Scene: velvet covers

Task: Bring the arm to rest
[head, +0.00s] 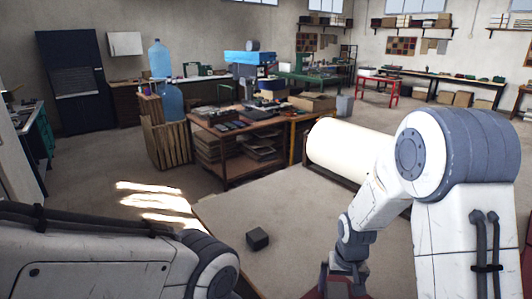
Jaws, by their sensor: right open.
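My right arm comes in from the right and bends down over the pale table (285,205). Its gripper (340,284) points down near the bottom edge, with its jaws apart. The lower part of this gripper is cut off by the frame. A dark red patch (312,294) shows beside it, mostly out of frame, and I cannot tell what it is. My left arm lies across the bottom left corner, and its gripper is not in view.
A small dark cube (257,239) sits on the table, left of my right gripper. A large cream roll (340,147) lies behind the table. A workbench with shelves (238,140) and a wooden crate (167,142) stand farther back. The table between the cube and roll is clear.

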